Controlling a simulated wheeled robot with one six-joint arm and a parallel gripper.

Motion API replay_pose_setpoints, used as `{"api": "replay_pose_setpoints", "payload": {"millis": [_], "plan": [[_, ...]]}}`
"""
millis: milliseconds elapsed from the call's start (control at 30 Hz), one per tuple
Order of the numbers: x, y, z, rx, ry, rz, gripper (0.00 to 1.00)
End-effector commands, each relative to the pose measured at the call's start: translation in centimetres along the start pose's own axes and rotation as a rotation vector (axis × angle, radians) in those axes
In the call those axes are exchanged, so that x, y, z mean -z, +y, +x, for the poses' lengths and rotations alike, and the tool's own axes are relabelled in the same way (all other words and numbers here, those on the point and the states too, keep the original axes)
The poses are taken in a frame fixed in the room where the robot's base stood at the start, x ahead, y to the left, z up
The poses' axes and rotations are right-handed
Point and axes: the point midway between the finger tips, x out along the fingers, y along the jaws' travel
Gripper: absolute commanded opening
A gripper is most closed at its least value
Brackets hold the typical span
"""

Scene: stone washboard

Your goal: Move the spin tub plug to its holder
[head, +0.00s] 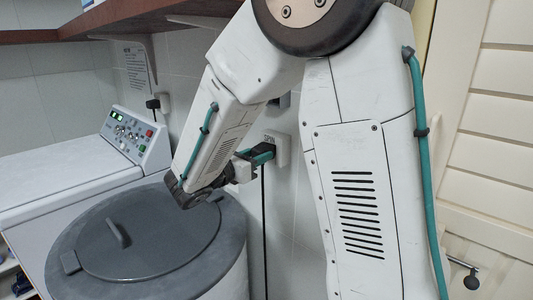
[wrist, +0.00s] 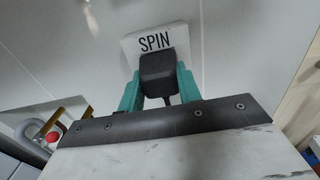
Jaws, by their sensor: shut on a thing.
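The spin tub plug (wrist: 158,72) is a black block with a black cable. My gripper (wrist: 159,88) is shut on it, one teal finger on each side. The plug is at the front of a white wall plate (wrist: 143,46) marked SPIN; I cannot tell whether it is fully seated in it. In the head view my gripper (head: 258,155) is at the same SPIN plate (head: 282,148), and the cable (head: 264,230) hangs down the wall. A grey fitting (head: 284,101), partly hidden behind my arm, is on the wall above; I cannot tell whether it is the holder.
A grey round lidded tub (head: 130,235) stands below my gripper. A white machine with a control panel (head: 135,137) is at left. Another black plug (head: 152,104) is in a wall socket. A wooden shelf (head: 110,35) runs above. A pale slatted door (head: 500,110) is at right.

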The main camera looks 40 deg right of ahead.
Motion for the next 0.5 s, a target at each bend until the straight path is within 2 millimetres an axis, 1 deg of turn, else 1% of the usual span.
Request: {"api": "replay_pose_setpoints", "payload": {"millis": [500], "plan": [[0.0,0.0,-1.9,-0.001,0.000,0.000,0.02]]}}
